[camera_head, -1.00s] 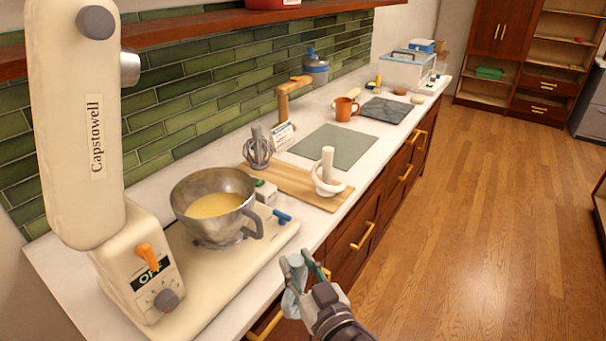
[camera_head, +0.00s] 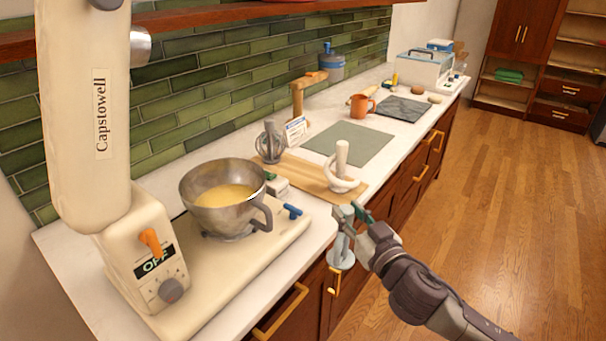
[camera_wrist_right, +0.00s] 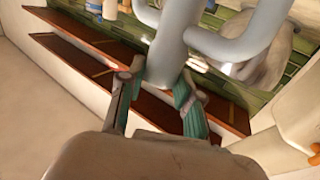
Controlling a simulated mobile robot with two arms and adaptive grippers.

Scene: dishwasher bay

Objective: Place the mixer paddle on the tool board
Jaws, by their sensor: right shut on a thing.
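The mixer paddle (camera_head: 341,254) is pale grey and hangs below my right gripper (camera_head: 351,213), in front of the counter's edge. My right gripper is shut on its shaft, which also shows large in the right wrist view (camera_wrist_right: 170,45) with curved arms spreading from it. The tool board (camera_head: 308,175) is a light wooden board on the counter, behind and left of my right gripper. A grey whisk (camera_head: 270,144) stands at its far left end and a white dough hook (camera_head: 342,165) at its right end. My left gripper is out of view.
The cream mixer (camera_head: 150,250) with a metal bowl (camera_head: 215,205) of yellow batter stands left of the board. Bare wood shows between whisk and dough hook.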

